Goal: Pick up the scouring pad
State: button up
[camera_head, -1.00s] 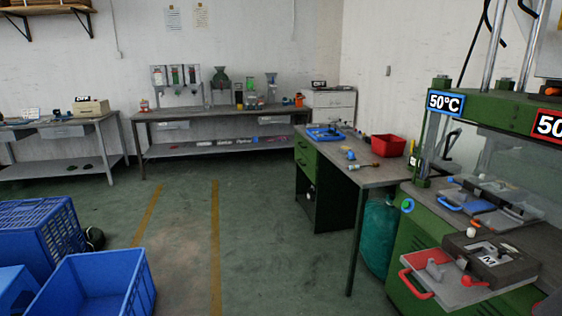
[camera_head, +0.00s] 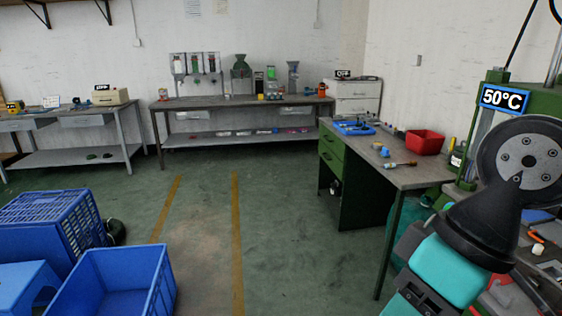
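I cannot make out a scouring pad for certain. Small dark green flat pieces (camera_head: 92,156) lie on the lower shelf of the left bench (camera_head: 50,163); they are too small to identify. My gripper is not in view. Part of my own arm, teal and black, fills the lower right of the head view and hides part of the press and its bench.
A long grey bench (camera_head: 235,103) with bottles stands at the back wall. A green workbench (camera_head: 418,178) bears a blue tray (camera_head: 352,127) and a red bin (camera_head: 425,142). Blue crates (camera_head: 108,277) stand at lower left. The floor (camera_head: 205,220) between is clear.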

aim_at(385, 153)
jog(key=u, duration=0.45)
jog(key=i, duration=2.05)
jog(key=z, duration=0.4)
jog(key=i, duration=1.9)
jog(key=z, duration=0.95)
jog(key=i, duration=0.45)
jog(key=z, duration=0.25)
